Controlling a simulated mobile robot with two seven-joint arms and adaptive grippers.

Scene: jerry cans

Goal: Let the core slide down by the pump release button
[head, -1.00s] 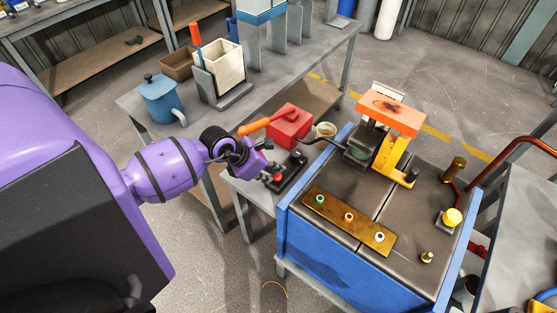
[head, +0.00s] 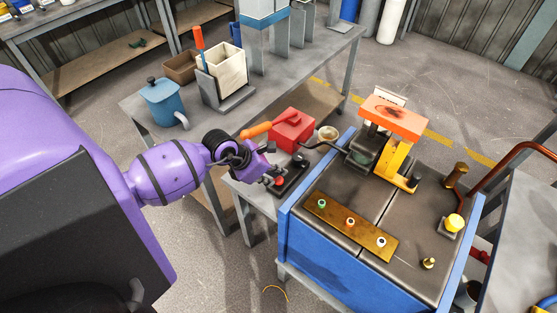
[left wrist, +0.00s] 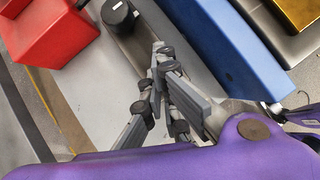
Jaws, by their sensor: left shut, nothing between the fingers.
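A dark control box (head: 290,178) with a red button (head: 279,182) and a black knob (head: 301,159) sits on the low grey stand beside the blue machine. I cannot tell for certain that the red button is the pump release button. My left gripper (head: 270,177) is shut and empty, right at the red button; touching or just above it is unclear. In the left wrist view my closed fingers (left wrist: 162,62) point toward the box, near the black knob (left wrist: 118,14), and the red button is hidden there. I cannot make out the core. My right gripper is not in view.
A red box (head: 292,131) with an orange-handled lever (head: 256,130) stands just behind the control box. The blue machine (head: 340,262) with an orange-topped press (head: 393,118) is close on the right. A blue pot (head: 164,102) stands on the grey bench.

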